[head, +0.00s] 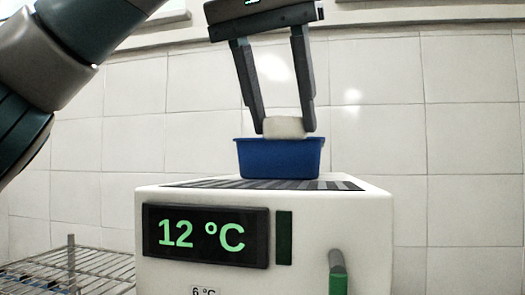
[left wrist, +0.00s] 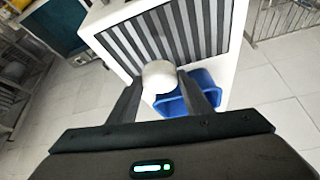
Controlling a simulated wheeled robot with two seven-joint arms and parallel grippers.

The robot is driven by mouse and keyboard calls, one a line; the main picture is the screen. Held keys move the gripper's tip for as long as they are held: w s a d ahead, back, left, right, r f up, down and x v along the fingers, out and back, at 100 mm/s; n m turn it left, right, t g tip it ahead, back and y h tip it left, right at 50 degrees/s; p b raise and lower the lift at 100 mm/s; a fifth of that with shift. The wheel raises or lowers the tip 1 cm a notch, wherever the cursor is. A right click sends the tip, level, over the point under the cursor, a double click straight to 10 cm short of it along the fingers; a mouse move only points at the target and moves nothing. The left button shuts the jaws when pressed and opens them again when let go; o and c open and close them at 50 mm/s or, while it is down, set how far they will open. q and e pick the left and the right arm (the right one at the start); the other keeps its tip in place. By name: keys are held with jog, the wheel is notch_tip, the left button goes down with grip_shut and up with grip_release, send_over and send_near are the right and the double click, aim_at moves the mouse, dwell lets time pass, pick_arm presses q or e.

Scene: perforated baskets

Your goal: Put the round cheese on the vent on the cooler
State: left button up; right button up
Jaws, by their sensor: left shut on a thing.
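The round cheese (head: 284,128) is pale and sits between the fingertips of my left gripper (head: 284,131), which is shut on it. In the left wrist view the cheese (left wrist: 159,76) shows as a whitish rounded shape between the fingers (left wrist: 165,90). The white cooler (head: 375,225) has a dark striped vent (head: 215,184) on top. The vent (left wrist: 190,30) also shows beyond the cheese in the left wrist view. In the head view the cheese appears just above the rim of a blue basket, its lower edge meeting that rim. My right gripper is not in view.
The blue basket (head: 280,160) appears at the back of the cooler top; I cannot tell whether it rests on the vent. It also shows under my fingers (left wrist: 203,92). A wire rack (head: 85,264) stands at lower left. The near vent strip looks bare.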

pick_arm(q)
jog(key=shift+w+a+f, duration=0.15)
jog(key=shift+a+f, duration=0.15)
jog(key=shift+a, duration=0.3)
jog(key=shift+w+a+f, duration=0.1)
jog(key=shift+a+f, duration=0.2)
jog(key=shift+a, duration=0.25)
jog(key=shift+a+f, duration=0.25)
jog(key=shift+f, duration=0.1)
jog(key=shift+d, duration=0.15)
jog(key=shift+d, duration=0.1)
jog(key=shift+f+p, duration=0.9)
jog(key=shift+f, duration=0.9)
